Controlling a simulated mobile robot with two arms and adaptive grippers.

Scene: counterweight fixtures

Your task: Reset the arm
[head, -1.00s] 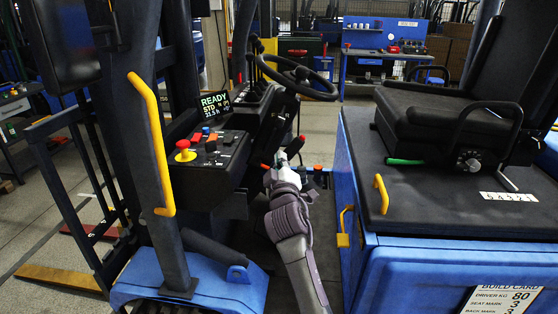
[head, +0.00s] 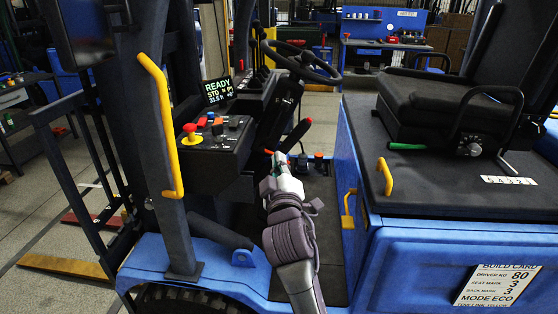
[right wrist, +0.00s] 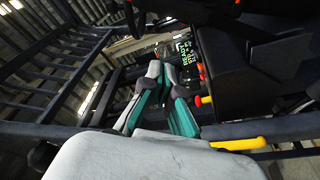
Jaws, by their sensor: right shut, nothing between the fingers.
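My right arm reaches up from the bottom centre of the head view, ending in my right gripper (head: 279,160). The gripper is shut and holds nothing. It hangs in the open space between the console (head: 212,145) and the blue seat base (head: 348,175), apart from both as far as I can tell. In the right wrist view its teal-padded fingers (right wrist: 166,97) point toward the display and the console side. A red knob (right wrist: 198,101) shows just right of them there. My left gripper is not in view.
The console carries a red mushroom button (head: 190,128) and a READY display (head: 217,90). A tall yellow grab rail (head: 160,120) stands at left. The steering wheel (head: 300,62) is behind the gripper. The black seat (head: 440,105) and build card (head: 497,285) are at right.

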